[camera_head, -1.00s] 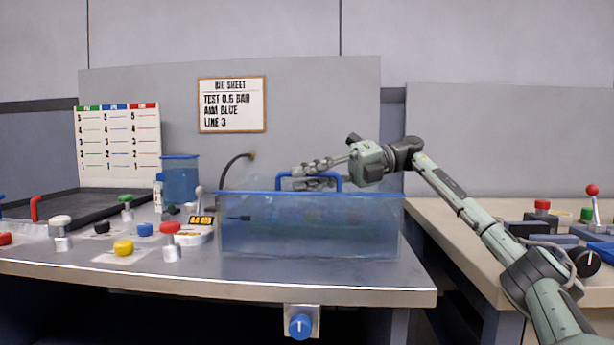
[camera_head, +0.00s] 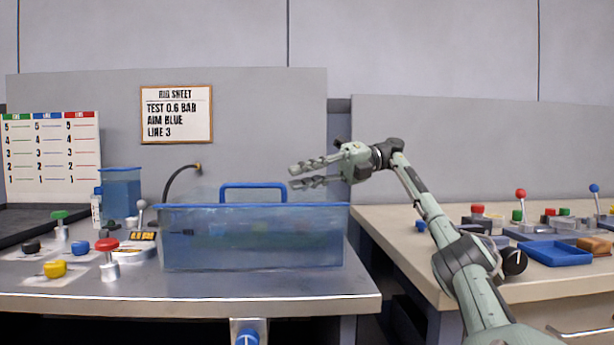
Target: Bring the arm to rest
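My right gripper (camera_head: 292,176) is open and empty. Its fingers point left and are spread apart. In the picture they lie just right of the blue handle (camera_head: 253,186) of the clear, blue-tinted tank (camera_head: 252,240), above the tank's right end. I see no contact with the handle. My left gripper is out of view.
The left bench (camera_head: 110,300) holds a red knob (camera_head: 107,245), a yellow knob (camera_head: 55,268) and a blue container (camera_head: 121,190). A rig sheet (camera_head: 176,114) hangs behind. The right bench (camera_head: 385,225) carries levers, buttons and a blue tray (camera_head: 555,253).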

